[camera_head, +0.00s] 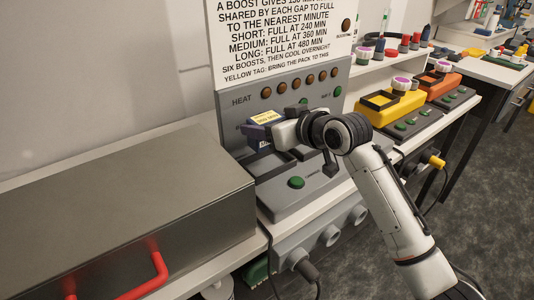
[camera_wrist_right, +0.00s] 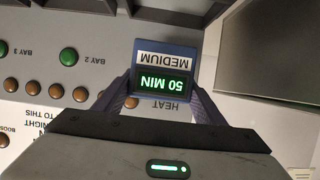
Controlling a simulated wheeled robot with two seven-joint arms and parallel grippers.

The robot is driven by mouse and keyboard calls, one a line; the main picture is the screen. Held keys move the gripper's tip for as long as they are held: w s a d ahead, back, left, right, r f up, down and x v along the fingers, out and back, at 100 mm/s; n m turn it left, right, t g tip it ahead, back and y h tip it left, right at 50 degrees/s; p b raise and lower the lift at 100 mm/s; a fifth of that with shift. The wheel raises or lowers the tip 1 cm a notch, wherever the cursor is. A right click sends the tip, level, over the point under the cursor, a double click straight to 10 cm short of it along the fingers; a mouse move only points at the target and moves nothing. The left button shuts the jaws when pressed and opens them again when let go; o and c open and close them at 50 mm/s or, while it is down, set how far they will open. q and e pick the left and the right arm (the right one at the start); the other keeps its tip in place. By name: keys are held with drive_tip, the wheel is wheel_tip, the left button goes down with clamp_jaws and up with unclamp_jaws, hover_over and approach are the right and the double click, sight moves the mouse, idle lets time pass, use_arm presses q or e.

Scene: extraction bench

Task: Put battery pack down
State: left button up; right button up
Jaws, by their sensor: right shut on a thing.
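My right gripper (camera_head: 276,131) is shut on the battery pack (camera_head: 258,133), a dark blue block with a yellow label on top, held at the grey charger (camera_head: 285,205). In the right wrist view the pack (camera_wrist_right: 166,71) sits between both fingers (camera_wrist_right: 163,88); its face reads "MEDIUM" and "50 MIN", upside down. I cannot tell whether the pack touches the charger. The charger's upright panel has a "HEAT" row of brown lights and green lights; a green button (camera_head: 296,182) is on its base. The gripper and arm hide part of the bays. My left gripper is not in view.
A large grey metal box (camera_head: 110,210) with a red handle (camera_head: 147,277) stands left of the charger. A sign (camera_head: 280,30) stands behind. Yellow (camera_head: 390,104) and orange (camera_head: 440,86) units stand to the right on the bench. Cables hang at the front edge.

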sight(267, 148)
wheel_tip(267, 148, down, 2)
drive_tip(key=shift+s+f, duration=0.1)
drive_tip(key=shift+f, duration=2.1)
drive_tip(key=shift+f, duration=0.1)
drive_tip(key=o, duration=1.5)
drive_tip(key=shift+f, duration=0.15)
drive_tip(key=v, duration=1.2)
